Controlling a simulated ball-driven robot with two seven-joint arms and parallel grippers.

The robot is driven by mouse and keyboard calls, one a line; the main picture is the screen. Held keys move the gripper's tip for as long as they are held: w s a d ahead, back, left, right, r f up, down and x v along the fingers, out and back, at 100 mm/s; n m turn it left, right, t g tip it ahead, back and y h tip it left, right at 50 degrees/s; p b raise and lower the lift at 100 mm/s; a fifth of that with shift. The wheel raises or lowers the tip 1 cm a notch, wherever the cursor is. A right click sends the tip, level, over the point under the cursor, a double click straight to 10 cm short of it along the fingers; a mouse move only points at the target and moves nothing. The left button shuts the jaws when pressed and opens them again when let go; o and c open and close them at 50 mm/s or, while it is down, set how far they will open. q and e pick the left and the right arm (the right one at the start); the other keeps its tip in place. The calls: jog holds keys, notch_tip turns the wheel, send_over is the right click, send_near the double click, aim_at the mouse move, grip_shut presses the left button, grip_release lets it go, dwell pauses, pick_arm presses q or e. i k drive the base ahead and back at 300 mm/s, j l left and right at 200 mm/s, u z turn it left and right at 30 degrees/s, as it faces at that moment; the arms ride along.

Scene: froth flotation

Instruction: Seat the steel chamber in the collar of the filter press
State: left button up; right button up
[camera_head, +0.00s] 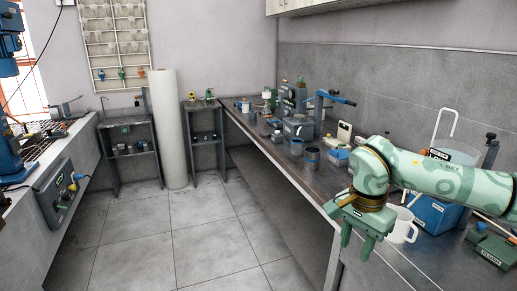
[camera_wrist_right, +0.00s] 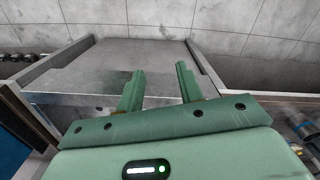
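My right gripper (camera_head: 357,243) hangs fingers down beside the front edge of the right-hand bench, over the floor. In the right wrist view its two fingers (camera_wrist_right: 160,88) stand apart with nothing between them. A machine with a blue lever handle (camera_head: 335,97) and a grey base (camera_head: 298,128) stands farther back on the bench; it may be the filter press, but its collar is too small to make out. A dark cylindrical cup (camera_head: 311,156) stands nearer on the bench; I cannot tell whether it is the steel chamber. My left gripper is not in view.
A white mug (camera_head: 400,226) and blue box (camera_head: 432,214) are close to my right gripper, by the forearm. A green block marked FLUSH (camera_head: 494,249) lies at the right. Several small items crowd the back of the bench (camera_head: 280,158). The tiled floor (camera_head: 205,245) is clear.

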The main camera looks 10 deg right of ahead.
aim_at(302, 127)
jog(key=i+z, duration=0.1)
jog(key=i, duration=0.85)
jog(key=i+j+z, duration=0.1)
jog(key=i, duration=0.85)
jog(key=i+j+z, duration=0.25)
jog(key=i+z, duration=0.15)
jog(key=i, duration=0.15)
jog(key=i+j+z, duration=0.4)
jog(key=i+j, duration=0.05)
jog(key=i, duration=0.1)
